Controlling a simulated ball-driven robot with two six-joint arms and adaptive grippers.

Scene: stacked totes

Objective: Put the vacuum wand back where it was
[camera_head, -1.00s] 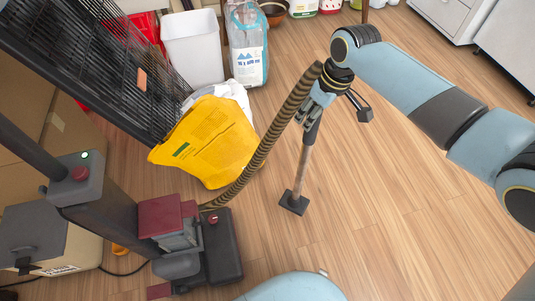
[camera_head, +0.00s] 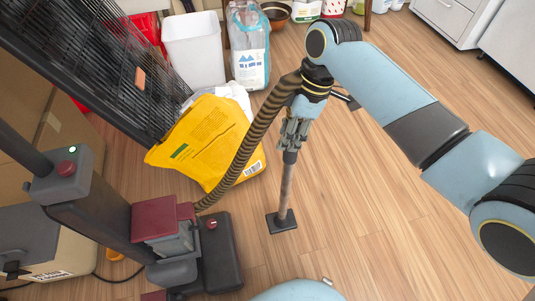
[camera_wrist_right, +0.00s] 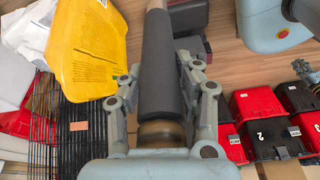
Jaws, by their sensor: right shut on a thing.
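The vacuum wand (camera_head: 286,190) is a thin tan tube with a dark grip at its top and a flat black floor head (camera_head: 282,221) at its lower end. It stands nearly upright in the head view; I cannot tell if the head touches the floor. My right gripper (camera_head: 292,142) is shut around the dark grip. In the right wrist view the gripper's fingers (camera_wrist_right: 160,80) flank the dark grip (camera_wrist_right: 165,55). A ribbed brown hose (camera_head: 252,130) runs from the wand's top to the vacuum's dark body (camera_head: 222,260), left of the wand. My left gripper is out of view.
A yellow bag (camera_head: 200,130) lies between a tilted black rack (camera_head: 95,60) and the hose. A white bin (camera_head: 193,50) and clear bag (camera_head: 248,60) stand behind. Red and black totes (camera_wrist_right: 255,105) show in the wrist view. Floor right of the wand is clear.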

